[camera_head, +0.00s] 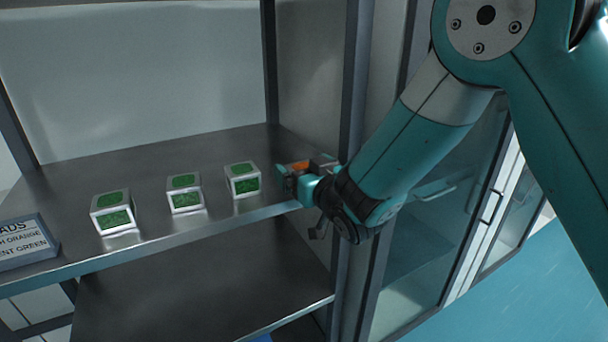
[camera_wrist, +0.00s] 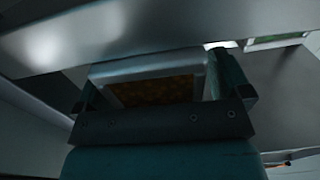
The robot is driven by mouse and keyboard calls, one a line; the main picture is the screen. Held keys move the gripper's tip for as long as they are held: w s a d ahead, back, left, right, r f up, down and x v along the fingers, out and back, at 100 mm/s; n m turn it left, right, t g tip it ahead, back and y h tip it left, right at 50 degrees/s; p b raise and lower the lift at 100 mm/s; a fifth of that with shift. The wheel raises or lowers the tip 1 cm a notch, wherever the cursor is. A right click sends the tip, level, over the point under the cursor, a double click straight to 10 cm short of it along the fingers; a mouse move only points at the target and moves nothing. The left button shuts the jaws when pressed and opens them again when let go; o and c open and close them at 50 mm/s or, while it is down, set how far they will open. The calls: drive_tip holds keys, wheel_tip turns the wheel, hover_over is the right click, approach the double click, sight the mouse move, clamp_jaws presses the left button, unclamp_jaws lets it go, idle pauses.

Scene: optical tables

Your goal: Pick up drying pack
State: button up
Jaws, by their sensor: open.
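A drying pack with an orange top (camera_head: 299,165) sits at the right end of the shelf, largely hidden by my gripper (camera_head: 291,178). In the wrist view the pack is a pale-framed box with a dark orange-brown face (camera_wrist: 155,91), lying between the two fingers of my gripper (camera_wrist: 160,84). The jaws are open, one finger on each side of the pack. I cannot tell whether either finger touches it. Three similar white packs with green faces stand in a row to the left: left (camera_head: 115,212), middle (camera_head: 184,193) and right (camera_head: 243,180).
The packs stand on a grey metal shelf (camera_head: 150,165) with a lower shelf (camera_head: 200,285) beneath. A sign (camera_head: 25,242) is at the far left, partly cut off. A dark upright post (camera_head: 353,90) stands close to my wrist. Glass-doored cabinets (camera_head: 430,230) are at right.

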drive_tip(key=c, duration=1.1)
drive_tip(key=shift+o, duration=0.2)
drive_tip(key=shift+r, duration=0.1)
